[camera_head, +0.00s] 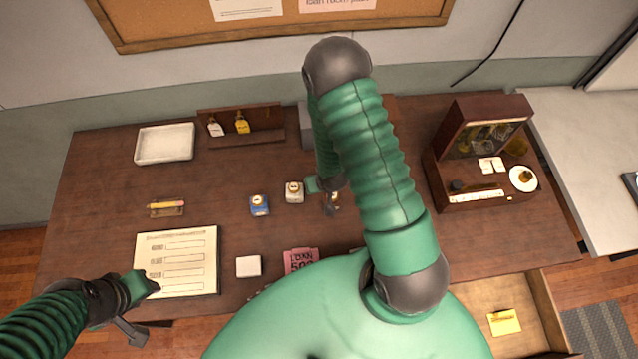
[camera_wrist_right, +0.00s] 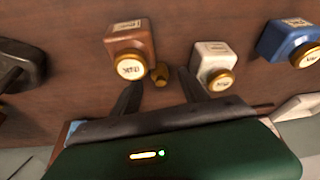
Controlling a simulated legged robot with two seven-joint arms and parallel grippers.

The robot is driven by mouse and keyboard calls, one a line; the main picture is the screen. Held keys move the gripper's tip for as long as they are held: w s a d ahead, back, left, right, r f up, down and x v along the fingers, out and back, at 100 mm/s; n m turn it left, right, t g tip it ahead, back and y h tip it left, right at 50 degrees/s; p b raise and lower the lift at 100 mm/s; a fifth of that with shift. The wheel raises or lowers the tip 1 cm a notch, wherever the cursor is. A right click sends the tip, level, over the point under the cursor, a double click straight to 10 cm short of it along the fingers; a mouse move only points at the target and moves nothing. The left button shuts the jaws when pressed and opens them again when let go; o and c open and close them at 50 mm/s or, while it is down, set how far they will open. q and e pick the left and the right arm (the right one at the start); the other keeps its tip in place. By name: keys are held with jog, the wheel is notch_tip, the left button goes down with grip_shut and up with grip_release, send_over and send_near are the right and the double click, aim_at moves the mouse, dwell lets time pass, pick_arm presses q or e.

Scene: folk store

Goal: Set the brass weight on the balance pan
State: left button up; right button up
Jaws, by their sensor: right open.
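In the head view the right gripper (camera_head: 332,186) is mostly hidden by my arm. A round white dish (camera_head: 522,178) with a brass-coloured piece on it is at the right of an open wooden case; I cannot tell if it is the balance pan. My left gripper (camera_head: 146,286) is over the paper form, its jaws unclear.
A blue bottle (camera_wrist_right: 290,40) is farther right. The open wooden case (camera_head: 480,150) is at the desk's right. The form (camera_head: 178,262) lies front left.

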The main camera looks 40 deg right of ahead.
jog(key=x, duration=0.2)
jog(key=shift+w+f, duration=0.15)
jog(key=shift+f, duration=0.2)
grip_shut()
